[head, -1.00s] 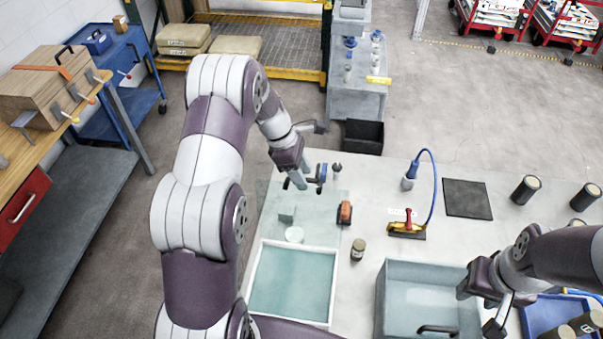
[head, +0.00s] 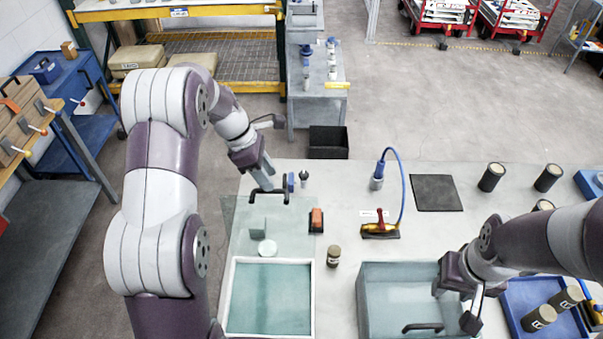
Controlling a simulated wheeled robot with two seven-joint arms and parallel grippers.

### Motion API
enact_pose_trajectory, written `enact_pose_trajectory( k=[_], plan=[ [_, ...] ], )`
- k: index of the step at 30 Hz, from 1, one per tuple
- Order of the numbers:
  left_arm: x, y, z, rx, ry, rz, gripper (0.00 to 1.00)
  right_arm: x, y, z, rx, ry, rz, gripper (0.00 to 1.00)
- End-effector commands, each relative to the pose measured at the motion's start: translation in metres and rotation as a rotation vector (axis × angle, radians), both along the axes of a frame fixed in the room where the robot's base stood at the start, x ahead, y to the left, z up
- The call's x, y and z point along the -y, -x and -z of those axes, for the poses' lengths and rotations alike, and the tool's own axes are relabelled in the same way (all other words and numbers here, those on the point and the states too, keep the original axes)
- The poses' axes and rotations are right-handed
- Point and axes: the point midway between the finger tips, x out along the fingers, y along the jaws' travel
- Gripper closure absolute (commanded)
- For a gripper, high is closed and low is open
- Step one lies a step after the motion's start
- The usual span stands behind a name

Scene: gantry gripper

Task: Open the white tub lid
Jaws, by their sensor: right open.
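The white-rimmed tub (head: 231,297) stands at the front left of the table, with a teal inside showing. A see-through greenish sheet (head: 236,212), which looks like its lid, lies or hovers behind the tub. A black bar handle (head: 270,203) shows at the sheet's far edge. My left gripper (head: 266,184) is at this handle; whether its fingers grip it is too small to tell. My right gripper (head: 456,307) is open at the right side of a grey-blue tub (head: 362,305), which has a black handle (head: 422,327) near its front.
A small grey block (head: 258,228) and a pale disc (head: 267,248) are behind the white tub. An orange-topped block (head: 316,220), a dark jar (head: 333,256) and a red-yellow tool (head: 380,228) stand farther right. A blue tray (head: 513,312) holds dark cylinders.

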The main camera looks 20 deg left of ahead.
Motion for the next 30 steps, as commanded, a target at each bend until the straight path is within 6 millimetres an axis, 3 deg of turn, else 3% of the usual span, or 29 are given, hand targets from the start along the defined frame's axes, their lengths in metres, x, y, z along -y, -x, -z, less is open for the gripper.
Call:
enact_pose_trajectory(
  k=[15,21,30],
  plan=[
    [0.099,0.011,-0.064,-0.003,0.001,0.003,0.6,0.0,0.0,-0.001,0.0,0.0,0.0,0.57],
    [0.115,0.013,-0.073,-0.004,0.001,0.002,0.6,0.0,0.0,-0.002,0.0,0.0,0.0,0.57],
    [0.117,0.013,-0.073,-0.005,0.001,0.001,0.6,0.0,0.0,-0.002,0.0,0.0,0.0,0.57]
  ],
)
